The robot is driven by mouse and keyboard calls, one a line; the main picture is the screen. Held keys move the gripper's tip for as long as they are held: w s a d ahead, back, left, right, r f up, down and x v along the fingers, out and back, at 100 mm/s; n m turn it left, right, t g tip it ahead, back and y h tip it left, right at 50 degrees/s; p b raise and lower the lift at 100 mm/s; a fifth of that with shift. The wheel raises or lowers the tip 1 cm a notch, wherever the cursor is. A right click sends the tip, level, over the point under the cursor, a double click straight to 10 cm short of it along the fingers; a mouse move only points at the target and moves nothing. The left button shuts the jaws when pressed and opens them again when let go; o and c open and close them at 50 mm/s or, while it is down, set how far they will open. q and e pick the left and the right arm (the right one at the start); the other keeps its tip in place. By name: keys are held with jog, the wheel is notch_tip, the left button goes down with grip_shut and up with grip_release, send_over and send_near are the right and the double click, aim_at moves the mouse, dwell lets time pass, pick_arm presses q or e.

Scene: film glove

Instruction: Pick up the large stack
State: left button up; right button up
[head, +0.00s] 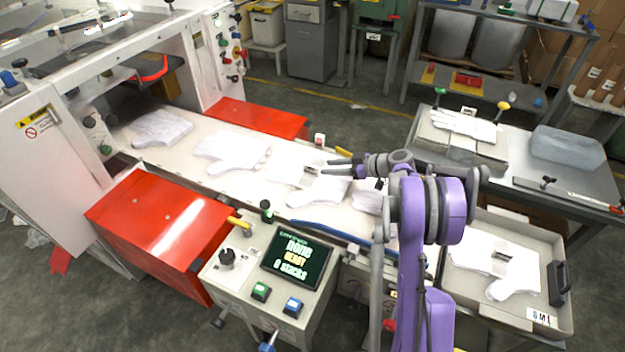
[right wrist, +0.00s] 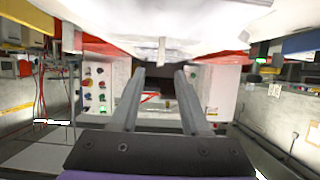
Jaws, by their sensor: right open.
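Several white glove stacks lie in a row on the pale conveyor (head: 190,178): one near the machine mouth (head: 160,128), one mid-belt (head: 232,150), and a banded one (head: 290,173) with another glove stack (head: 318,191) close by. A further stack (head: 367,198) is partly hidden by my right arm. Which is the large one I cannot tell. My right gripper (head: 345,168) is open over the belt's right part, beside the banded stack, its fingers pointing left. In the right wrist view its two fingers (right wrist: 160,76) are apart with nothing between them, below a white surface (right wrist: 160,22).
A grey tray (head: 565,318) at right holds a banded glove stack (head: 490,262). A control box (head: 225,265) with a lit screen (head: 298,258) stands in front of the belt. A back-right bench (head: 400,160) bears more gloves (head: 465,124).

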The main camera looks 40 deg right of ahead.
aim_at(317, 167)
jog(key=shift+w+d+f, duration=0.1)
jog(key=shift+d+f, duration=0.1)
jog(key=shift+x, duration=0.95)
jog(key=x, duration=0.5)
jog(key=shift+w+a, duration=0.15)
jog(key=shift+a, duration=0.25)
jog(key=shift+r, duration=0.1)
grip_shut()
